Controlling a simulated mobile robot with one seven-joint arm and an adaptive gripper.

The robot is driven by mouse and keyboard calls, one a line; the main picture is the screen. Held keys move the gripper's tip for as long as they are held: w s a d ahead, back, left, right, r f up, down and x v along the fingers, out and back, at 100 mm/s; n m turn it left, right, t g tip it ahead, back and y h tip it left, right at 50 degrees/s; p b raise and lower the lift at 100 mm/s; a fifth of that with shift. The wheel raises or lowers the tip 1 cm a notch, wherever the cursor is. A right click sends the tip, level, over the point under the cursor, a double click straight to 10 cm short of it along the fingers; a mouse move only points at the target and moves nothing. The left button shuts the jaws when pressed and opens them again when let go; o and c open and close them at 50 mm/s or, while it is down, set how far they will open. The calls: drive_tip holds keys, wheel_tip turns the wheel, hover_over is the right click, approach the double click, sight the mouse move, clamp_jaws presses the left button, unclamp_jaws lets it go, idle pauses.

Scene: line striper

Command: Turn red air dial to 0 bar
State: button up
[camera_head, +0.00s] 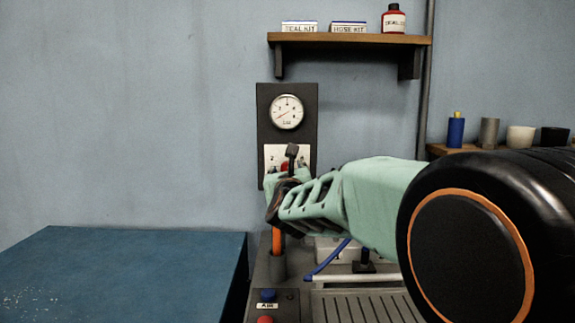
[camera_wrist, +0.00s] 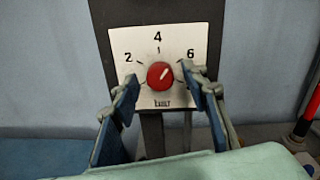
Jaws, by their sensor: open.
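The red air dial (camera_wrist: 160,76) is a round knob on a white scale plate (camera_wrist: 185,40) marked 2, 4 and 6 in the wrist view. Its pale pointer line appears to lean up and right, between 4 and 6. The 0 mark is not legible. My gripper (camera_wrist: 159,88) is open, with one blue-padded finger on each side of the dial. Gaps show between the fingers and the knob, so it is not gripped.
A round pressure gauge (camera_head: 287,112) sits above the dial on the dark panel (camera_head: 266,135); its reading is too small to tell. A shelf (camera_head: 350,40) with boxes and a red bottle hangs above. A blue tabletop (camera_head: 130,265) lies left. An orange handle (camera_head: 277,243) stands below my gripper.

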drive_tip(key=shift+w, duration=0.15)
drive_tip(key=shift+c, duration=0.7)
clamp_jaws()
drive_tip(key=shift+n, duration=0.3)
